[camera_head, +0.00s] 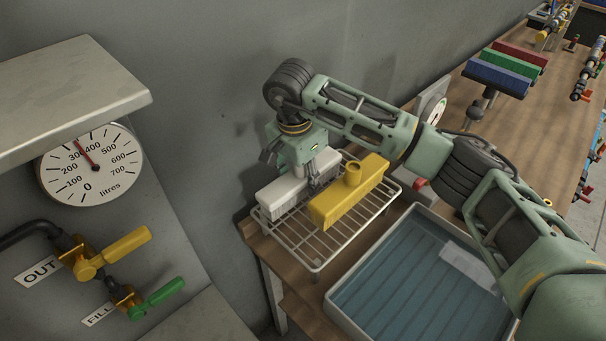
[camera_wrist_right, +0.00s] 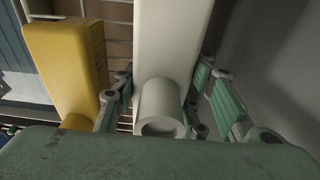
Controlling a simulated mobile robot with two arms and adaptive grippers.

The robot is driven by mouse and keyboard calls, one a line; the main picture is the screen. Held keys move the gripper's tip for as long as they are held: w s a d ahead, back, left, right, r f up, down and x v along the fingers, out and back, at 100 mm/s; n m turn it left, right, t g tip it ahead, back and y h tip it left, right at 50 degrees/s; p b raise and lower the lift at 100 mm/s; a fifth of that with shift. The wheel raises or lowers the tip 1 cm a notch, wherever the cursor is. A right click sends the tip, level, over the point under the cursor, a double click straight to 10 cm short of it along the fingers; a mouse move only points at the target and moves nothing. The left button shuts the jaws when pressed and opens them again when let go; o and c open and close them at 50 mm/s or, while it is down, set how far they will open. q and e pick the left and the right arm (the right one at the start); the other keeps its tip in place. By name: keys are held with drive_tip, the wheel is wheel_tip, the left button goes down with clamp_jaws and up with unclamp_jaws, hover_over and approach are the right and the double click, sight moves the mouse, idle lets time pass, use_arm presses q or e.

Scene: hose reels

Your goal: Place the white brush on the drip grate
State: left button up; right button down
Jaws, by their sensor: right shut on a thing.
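The white brush (camera_head: 282,193) is a long white block with a round stub handle, at the back left of the wire drip grate (camera_head: 318,266). I cannot tell whether it touches the wires. My right gripper (camera_head: 314,178) is over it, shut on its handle. In the right wrist view the white brush (camera_wrist_right: 170,45) stretches away between the fingers of the right gripper (camera_wrist_right: 160,100). The yellow brush (camera_head: 340,205) lies on the grate beside the white one, and shows at the left of the wrist view (camera_wrist_right: 68,65). My left gripper is not in view.
A grey tray of bluish water (camera_head: 395,290) lies right of the grate on the wooden bench (camera_head: 532,115). The grey wall (camera_head: 210,130) is close behind the grate. A tank gauge (camera_head: 92,165) and yellow and green valve handles are at the left.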

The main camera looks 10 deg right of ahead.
drive_tip(key=shift+f, duration=0.15)
drive_tip(key=c, duration=1.5)
unclamp_jaws()
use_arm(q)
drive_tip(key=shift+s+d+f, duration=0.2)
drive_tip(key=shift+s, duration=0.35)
use_arm(e)
drive_tip(key=o, duration=0.4)
drive_tip(key=shift+r, duration=0.3)
drive_tip(key=r, duration=0.3)
drive_tip(key=r+b, duration=0.1)
drive_tip(key=r, duration=0.3)
drive_tip(key=a+r+b, duration=0.1)
drive_tip(key=r, duration=0.2)
drive_tip(key=shift+s+r, duration=0.25)
drive_tip(key=shift+s, duration=0.1)
drive_tip(key=shift+s+a+r, duration=0.1)
drive_tip(key=shift+r, duration=0.45)
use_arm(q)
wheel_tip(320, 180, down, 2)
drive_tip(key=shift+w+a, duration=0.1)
